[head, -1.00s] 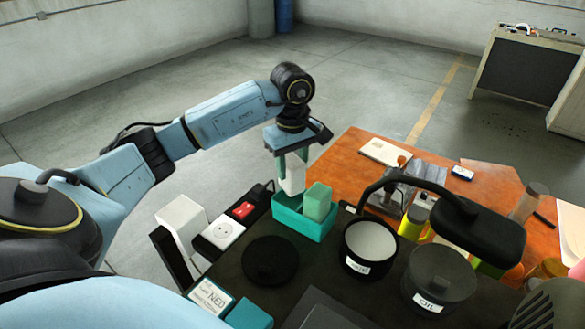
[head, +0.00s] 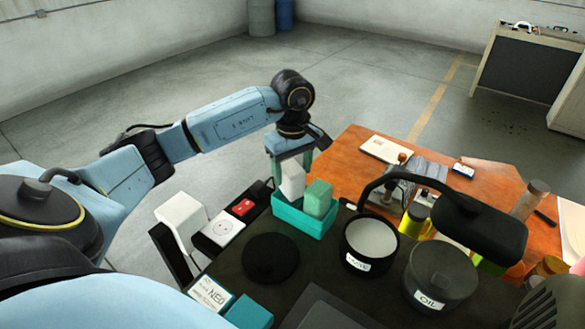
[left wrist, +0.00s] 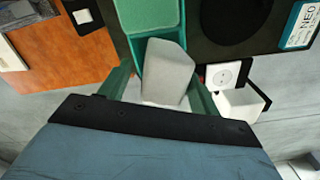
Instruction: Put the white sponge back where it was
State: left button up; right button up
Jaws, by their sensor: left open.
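The white sponge (head: 292,180) stands between the fingers of my left gripper (head: 291,166), its lower end at the teal tray (head: 300,220). In the left wrist view the white sponge (left wrist: 167,72) is a pale block leaning in one end of the tray, and the fingers of my left gripper (left wrist: 160,88) stand apart on either side of it. The jaws are open. A green sponge (head: 318,198) stands beside it in the same tray, and it also shows in the left wrist view (left wrist: 150,14). My right gripper is not seen.
A white socket box (head: 223,232) and a red switch (head: 243,207) lie left of the tray. A black disc (head: 270,257), an open pot (head: 370,243) and an oil pot (head: 440,278) stand in front and right. A black lamp (head: 480,228) arches over the right side.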

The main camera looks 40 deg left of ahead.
pick_arm(q)
jog(key=shift+r, duration=0.15)
jog(key=shift+r+p, duration=0.3)
jog(key=shift+p, duration=0.1)
notch_tip(320, 180, up, 12)
jog(key=shift+b, duration=0.3)
